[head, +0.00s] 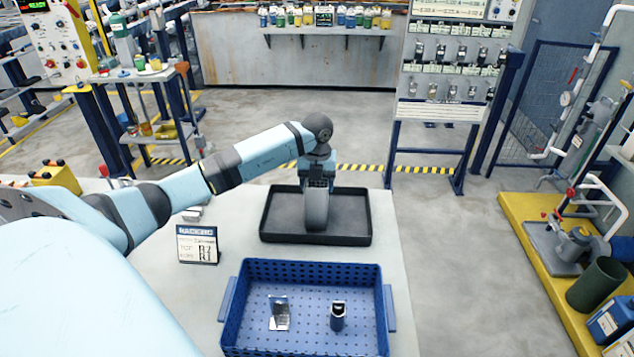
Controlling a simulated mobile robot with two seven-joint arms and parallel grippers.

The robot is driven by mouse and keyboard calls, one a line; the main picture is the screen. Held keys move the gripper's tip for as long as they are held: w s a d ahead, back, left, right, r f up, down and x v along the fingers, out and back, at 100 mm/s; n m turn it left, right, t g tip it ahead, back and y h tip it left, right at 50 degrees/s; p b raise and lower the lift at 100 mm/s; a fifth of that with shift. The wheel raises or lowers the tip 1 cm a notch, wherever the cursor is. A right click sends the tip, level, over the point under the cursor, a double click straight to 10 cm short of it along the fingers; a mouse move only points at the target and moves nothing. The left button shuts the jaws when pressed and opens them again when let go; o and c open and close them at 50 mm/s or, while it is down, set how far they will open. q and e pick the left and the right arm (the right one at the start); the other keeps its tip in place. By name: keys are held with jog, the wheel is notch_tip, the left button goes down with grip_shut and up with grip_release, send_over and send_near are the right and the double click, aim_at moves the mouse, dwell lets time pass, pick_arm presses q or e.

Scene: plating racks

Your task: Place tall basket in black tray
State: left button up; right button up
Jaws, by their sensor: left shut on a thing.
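The black tray (361,238) lies on the far part of the pale worktable, with a low raised rim. My left gripper (317,210) points straight down over the middle of the tray. No other thing shows in the tray. My right gripper is not in view.
A blue perforated crate (235,315) stands nearer on the table, holding a shiny metal bracket (279,313) and a small dark blue holder (337,316). A racking sign (198,244) stands to the left. Bare tabletop (388,215) shows right of the tray.

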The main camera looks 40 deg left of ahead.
pick_arm(q)
jog(key=o, duration=1.4)
jog(key=shift+r, duration=0.25)
notch_tip(320, 180, up, 12)
jog(key=shift+f+b, duration=0.1)
jog(key=shift+b, duration=0.65)
